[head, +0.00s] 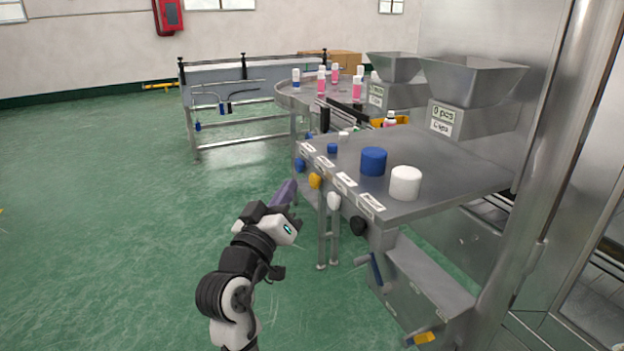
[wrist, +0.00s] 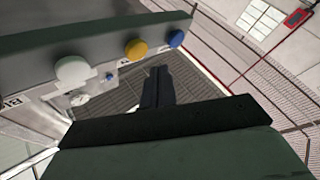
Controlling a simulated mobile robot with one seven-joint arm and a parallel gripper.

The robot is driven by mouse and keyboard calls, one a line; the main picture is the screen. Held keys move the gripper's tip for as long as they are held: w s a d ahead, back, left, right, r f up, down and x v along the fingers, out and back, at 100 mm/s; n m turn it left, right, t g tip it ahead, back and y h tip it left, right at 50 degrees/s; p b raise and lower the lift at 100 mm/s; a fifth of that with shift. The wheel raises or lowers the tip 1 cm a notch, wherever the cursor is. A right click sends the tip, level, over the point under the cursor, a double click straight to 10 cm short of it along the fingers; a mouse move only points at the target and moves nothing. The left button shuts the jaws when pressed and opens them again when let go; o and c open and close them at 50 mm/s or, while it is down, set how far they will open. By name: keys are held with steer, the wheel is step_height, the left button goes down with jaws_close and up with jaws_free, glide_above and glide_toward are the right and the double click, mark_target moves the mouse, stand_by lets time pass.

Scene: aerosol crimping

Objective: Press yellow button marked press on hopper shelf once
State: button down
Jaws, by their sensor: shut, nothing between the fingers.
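The yellow button (head: 315,181) sticks out from the front edge of the steel hopper shelf (head: 440,160), between a blue button (head: 299,166) and a white button (head: 334,201). In the wrist view the yellow button (wrist: 136,49) is a round knob on the shelf's front face, above and left of my fingertips. My gripper (head: 288,190) is shut and empty, in front of the shelf edge, just left of the yellow button in the head view. In the wrist view my shut fingers (wrist: 158,85) point forward, apart from the button. The label writing is too small to read.
A black knob (head: 358,225) sits nearest along the same edge. A large blue cap (head: 373,161) and a large white cap (head: 405,183) stand on the shelf. Hoppers (head: 472,85) stand behind. A conveyor table with pink bottles is farther back. The green floor at left is clear.

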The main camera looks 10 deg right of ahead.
mark_target(310, 178)
steer(key=shift+w+d, duration=0.2)
steer(key=shift+d, duration=0.5)
steer(key=shift+d, duration=0.1)
stand_by(1.5)
steer(key=shift+w+d, duration=0.15)
steer(key=shift+d, duration=0.15)
steer(key=shift+w+d, duration=0.15)
steer(key=shift+d, duration=0.4)
stand_by(0.7)
steer(key=shift+a, duration=0.1)
steer(key=shift+s+a, duration=0.3)
steer(key=shift+a, duration=0.55)
steer(key=a, duration=0.1)
steer(key=s+a, duration=0.1)
steer(key=a, duration=0.2)
steer(key=shift+s+a+b, duration=0.3)
steer(key=shift+a+b, duration=0.1)
